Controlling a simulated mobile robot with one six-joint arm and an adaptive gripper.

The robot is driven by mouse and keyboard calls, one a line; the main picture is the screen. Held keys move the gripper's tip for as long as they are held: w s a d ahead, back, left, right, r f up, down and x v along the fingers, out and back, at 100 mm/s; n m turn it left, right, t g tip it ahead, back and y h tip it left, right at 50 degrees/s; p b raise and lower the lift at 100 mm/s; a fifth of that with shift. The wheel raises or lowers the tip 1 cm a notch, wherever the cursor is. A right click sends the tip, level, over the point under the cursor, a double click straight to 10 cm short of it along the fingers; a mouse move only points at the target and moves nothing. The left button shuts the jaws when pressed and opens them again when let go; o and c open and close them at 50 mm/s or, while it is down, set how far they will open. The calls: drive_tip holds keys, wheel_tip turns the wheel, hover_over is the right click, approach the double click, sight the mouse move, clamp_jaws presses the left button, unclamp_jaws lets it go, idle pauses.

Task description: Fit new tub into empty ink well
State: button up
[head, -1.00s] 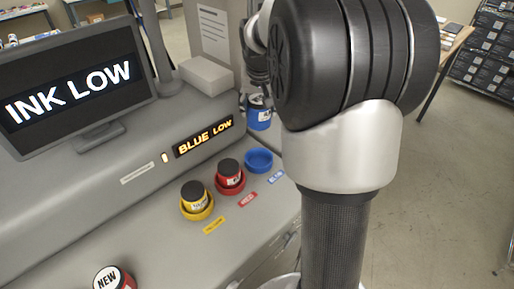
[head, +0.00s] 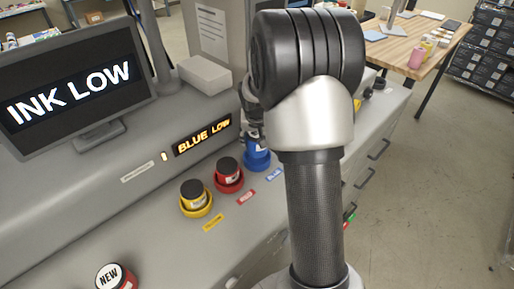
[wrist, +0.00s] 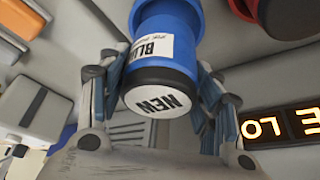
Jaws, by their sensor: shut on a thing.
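The new blue tub (wrist: 185,50), with a black lid marked NEW and a white label, is between the fingers of my gripper (wrist: 160,92) in the wrist view. My gripper is shut on it. In the head view my gripper (head: 253,122) is behind my arm, above the blue tub (head: 257,156). The tub is upright at the blue ink well, whose rim (wrist: 168,12) shows past the tub's base in the wrist view. The tub is over or in the well; I cannot tell how deep it sits.
A red tub (head: 228,170) and a yellow tub (head: 194,192) stand in their wells to the left. Another tub marked NEW (head: 112,278) is at the bottom left. A sign reads BLUE LOW (head: 203,135); the monitor (head: 75,85) reads INK LOW.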

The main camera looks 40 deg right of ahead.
sight(257, 148)
drive_tip(key=shift+f, duration=2.2)
drive_tip(key=shift+f+b, duration=0.4)
drive_tip(key=shift+b, duration=0.3)
drive_tip(key=o, duration=1.4)
drive_tip(key=shift+r, duration=0.15)
